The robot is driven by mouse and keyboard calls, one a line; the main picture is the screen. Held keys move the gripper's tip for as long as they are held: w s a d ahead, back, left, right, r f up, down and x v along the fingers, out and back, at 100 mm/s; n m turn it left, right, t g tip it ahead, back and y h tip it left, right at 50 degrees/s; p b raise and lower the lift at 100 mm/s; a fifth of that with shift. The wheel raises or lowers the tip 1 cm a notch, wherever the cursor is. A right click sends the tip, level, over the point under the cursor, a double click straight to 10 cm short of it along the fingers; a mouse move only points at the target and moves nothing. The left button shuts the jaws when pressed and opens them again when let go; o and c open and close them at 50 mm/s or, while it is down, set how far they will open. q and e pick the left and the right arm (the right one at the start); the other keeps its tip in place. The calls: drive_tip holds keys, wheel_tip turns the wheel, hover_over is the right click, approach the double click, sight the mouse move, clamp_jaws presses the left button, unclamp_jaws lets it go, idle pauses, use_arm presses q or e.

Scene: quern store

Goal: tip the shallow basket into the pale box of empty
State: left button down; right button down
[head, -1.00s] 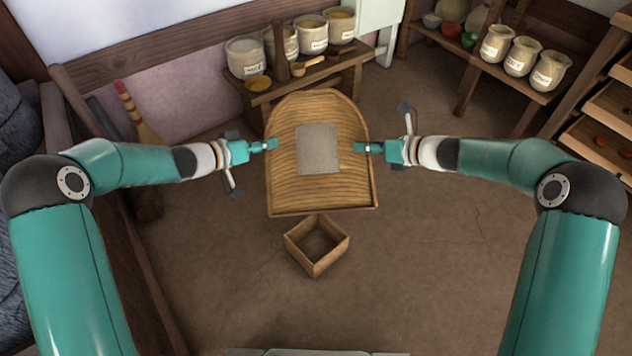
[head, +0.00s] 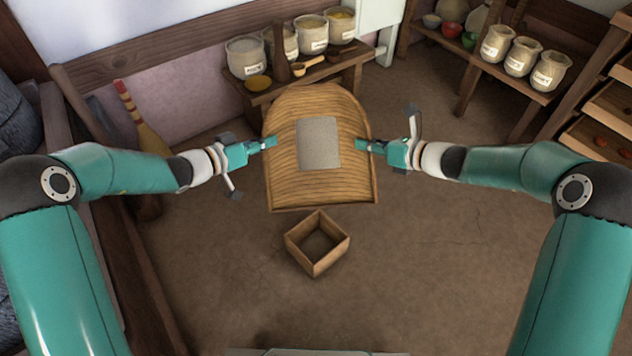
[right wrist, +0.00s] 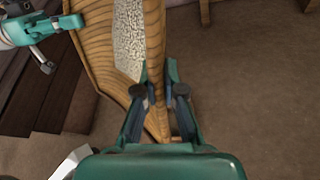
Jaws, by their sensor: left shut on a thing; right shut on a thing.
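The shallow basket (head: 290,185) is a wide, tan, ribbed wooden scoop with a rounded far end and a straight near edge. A flat grey speckled patch of grain (head: 319,143) lies in its middle, and it also shows in the right wrist view (right wrist: 128,40). My left gripper (head: 268,143) is shut on the basket's left rim. My right gripper (head: 365,146) is shut on its right rim, and the right wrist view shows its fingers (right wrist: 158,92) on either side of that rim. The pale box (head: 331,261), square and open, stands just below the basket's near edge in the head view; its visible inside looks empty.
A low bench (head: 345,73) with jars and a wooden scoop stands behind the basket. Another shelf with jars (head: 518,57) and drawers (head: 600,137) are at the right. A brush (head: 148,137) leans at the left. The floor around the box is clear.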

use_arm(q)
drive_tip(key=shift+r, duration=0.1)
idle(0.3)
